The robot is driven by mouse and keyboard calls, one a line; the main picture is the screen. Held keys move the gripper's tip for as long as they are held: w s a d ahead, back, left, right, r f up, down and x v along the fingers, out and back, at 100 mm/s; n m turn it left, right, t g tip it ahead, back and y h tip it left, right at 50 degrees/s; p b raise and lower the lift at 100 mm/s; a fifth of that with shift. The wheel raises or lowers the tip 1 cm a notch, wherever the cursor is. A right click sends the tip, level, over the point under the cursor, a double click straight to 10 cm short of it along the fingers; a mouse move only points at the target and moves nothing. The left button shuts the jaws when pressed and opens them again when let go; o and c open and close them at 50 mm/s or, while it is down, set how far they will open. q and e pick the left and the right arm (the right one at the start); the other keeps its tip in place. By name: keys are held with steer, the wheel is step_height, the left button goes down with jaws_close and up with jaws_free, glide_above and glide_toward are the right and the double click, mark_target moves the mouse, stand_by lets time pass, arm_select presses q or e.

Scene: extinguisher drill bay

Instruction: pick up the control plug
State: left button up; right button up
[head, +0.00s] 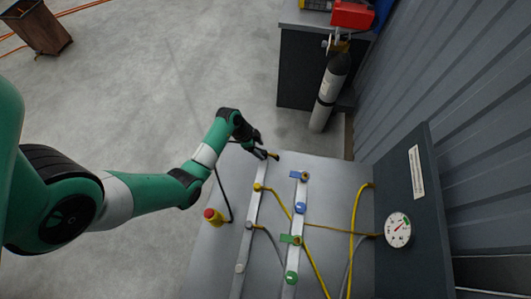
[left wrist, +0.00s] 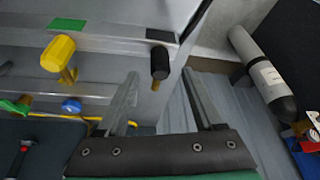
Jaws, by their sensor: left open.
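A black plug with a brass tip (left wrist: 159,64) sits at the rail's end in the left wrist view; no name on it is readable, so I cannot tell for sure that it is the control plug. In the head view a small dark and brass piece (head: 273,155) shows at the far end of the left rail, beside my left gripper (head: 261,151). In the wrist view the gripper (left wrist: 160,76) is open and empty, its fingertips apart on either side of the black plug's lower end. I cannot tell whether they touch it. My right gripper is not in view.
A yellow plug (left wrist: 60,53) sits farther along the rail (head: 252,215). A second rail holds blue (head: 300,208) and green fittings, with yellow hoses beside it. A red-topped button (head: 213,216), a gauge (head: 398,230) and a grey cylinder (head: 329,91) stand around.

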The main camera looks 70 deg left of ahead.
mark_target(263, 152)
arm_select(q)
steer(key=b+x, duration=0.2)
steer(key=x, duration=0.3)
steer(key=shift+f+b, duration=0.15)
steer(key=shift+b, duration=0.25)
jaws_close()
